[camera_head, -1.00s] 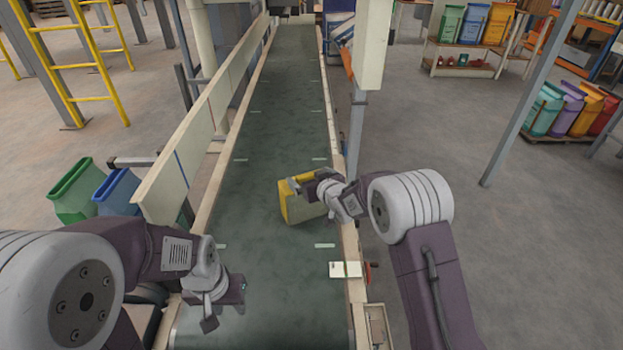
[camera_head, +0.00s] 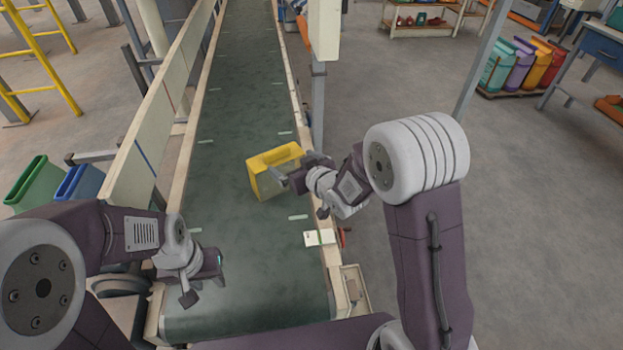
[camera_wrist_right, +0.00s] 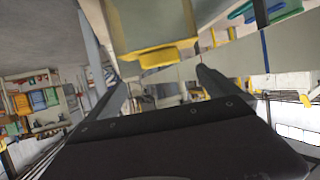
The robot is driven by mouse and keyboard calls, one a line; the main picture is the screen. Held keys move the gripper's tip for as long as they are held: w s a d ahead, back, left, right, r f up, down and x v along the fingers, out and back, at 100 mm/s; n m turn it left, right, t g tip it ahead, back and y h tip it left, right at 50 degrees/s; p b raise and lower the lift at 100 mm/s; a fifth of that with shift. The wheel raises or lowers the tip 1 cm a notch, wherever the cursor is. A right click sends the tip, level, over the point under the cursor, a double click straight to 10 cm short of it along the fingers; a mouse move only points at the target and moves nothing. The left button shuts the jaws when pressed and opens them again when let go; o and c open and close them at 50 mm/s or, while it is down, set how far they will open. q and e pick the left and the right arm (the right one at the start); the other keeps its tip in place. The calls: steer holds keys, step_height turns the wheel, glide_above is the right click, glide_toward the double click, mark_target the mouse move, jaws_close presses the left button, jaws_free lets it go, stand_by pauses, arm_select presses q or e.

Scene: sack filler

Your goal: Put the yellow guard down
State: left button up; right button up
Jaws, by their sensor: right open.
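The yellow guard (camera_head: 272,170) is a box-like yellow piece with a pale face. It stands on the dark green conveyor belt (camera_head: 240,110), near the belt's right side. My right gripper (camera_head: 283,177) is beside its right end. In the right wrist view the guard (camera_wrist_right: 155,30) is ahead of the fingers, and the open fingers (camera_wrist_right: 163,85) have nothing between them. My left gripper (camera_head: 203,285) hangs over the near left part of the belt, away from the guard. Whether its fingers are apart is unclear.
A white card or booklet (camera_head: 320,237) lies at the belt's right edge. A pale post (camera_head: 323,35) rises right of the belt. A pale side rail (camera_head: 150,140) runs along the left, with green (camera_head: 38,182) and blue bins outside it. The belt beyond the guard is clear.

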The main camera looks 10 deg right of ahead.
steer(key=s+d+f+m+g+h, duration=0.2)
steer(key=s+d+f+g+h, duration=0.25)
steer(key=s+d, duration=0.35)
steer(key=s+d+f+m+g, duration=0.1)
steer(key=s+d+g, duration=0.1)
steer(key=s, duration=0.7)
steer(key=s+d+f+m+g, duration=0.1)
steer(key=s+g, duration=0.3)
steer(key=s, duration=0.5)
steer(key=shift+s+d+f+m+g, duration=0.15)
steer(key=shift+d+f+m+g, duration=0.3)
steer(key=shift+d, duration=0.45)
step_height(320, 180, up, 27)
steer(key=p, duration=2.7)
steer(key=shift+f, duration=0.15)
